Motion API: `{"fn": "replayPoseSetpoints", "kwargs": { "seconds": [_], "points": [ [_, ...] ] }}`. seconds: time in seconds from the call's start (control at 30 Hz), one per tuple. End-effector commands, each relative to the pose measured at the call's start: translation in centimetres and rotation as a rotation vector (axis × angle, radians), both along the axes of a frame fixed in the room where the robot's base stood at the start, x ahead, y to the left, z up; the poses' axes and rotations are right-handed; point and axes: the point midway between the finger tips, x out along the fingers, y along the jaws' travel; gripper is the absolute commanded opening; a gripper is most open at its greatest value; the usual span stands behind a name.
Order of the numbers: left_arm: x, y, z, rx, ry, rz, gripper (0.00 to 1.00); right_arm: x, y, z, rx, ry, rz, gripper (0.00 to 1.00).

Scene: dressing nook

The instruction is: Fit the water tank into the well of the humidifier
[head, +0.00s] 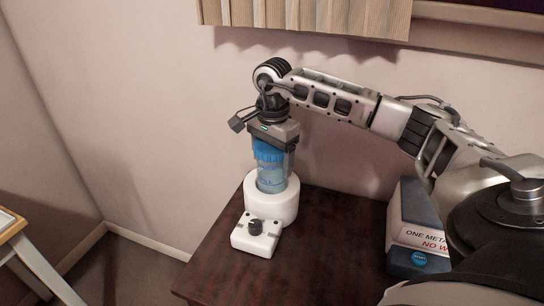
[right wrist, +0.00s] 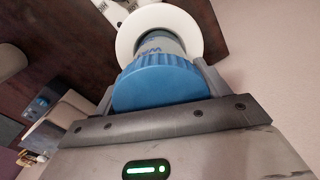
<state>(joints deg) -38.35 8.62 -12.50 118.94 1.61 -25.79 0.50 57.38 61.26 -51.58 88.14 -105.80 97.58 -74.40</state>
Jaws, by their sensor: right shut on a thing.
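The water tank (head: 271,179) is a clear bluish cylinder with a ribbed blue cap. My right gripper (head: 272,150) is shut on it from above, at the cap. The tank stands about upright, its lower end at the round white well of the humidifier (head: 284,207). The well's rim hides the tank's bottom, so I cannot tell how deep it sits. In the right wrist view the blue cap (right wrist: 158,84) is between the fingers, and the white ring of the humidifier (right wrist: 194,30) shows around the tank beyond it. My left gripper is not in view.
The humidifier stands on a dark wooden table (head: 335,235), its front block with a dark knob (head: 255,227) near the left edge. A grey and white box with a printed label (head: 420,238) stands at right under my arm. A wall is close behind.

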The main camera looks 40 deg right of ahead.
Motion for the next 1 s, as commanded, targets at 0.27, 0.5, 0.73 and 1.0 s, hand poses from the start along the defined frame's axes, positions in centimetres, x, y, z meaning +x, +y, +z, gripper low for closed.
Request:
{"fn": "replayPoseSetpoints", "kwargs": {
  "seconds": [0.27, 0.5, 0.73, 1.0],
  "points": [
    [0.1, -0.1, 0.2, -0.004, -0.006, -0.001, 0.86, 0.0, 0.0, -0.2, 0.0, 0.001, 0.0, 0.96],
    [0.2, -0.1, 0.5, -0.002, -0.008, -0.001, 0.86, 0.0, 0.0, 0.5, 0.0, -0.001, 0.0, 0.96],
    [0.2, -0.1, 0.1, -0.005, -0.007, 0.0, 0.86, 0.1, 0.0, 4.6, 0.001, -0.006, -0.001, 0.96],
    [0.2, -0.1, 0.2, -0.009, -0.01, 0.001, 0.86, 0.0, 0.1, 10.0, 0.001, -0.005, 0.001, 0.96]
  ]
}}
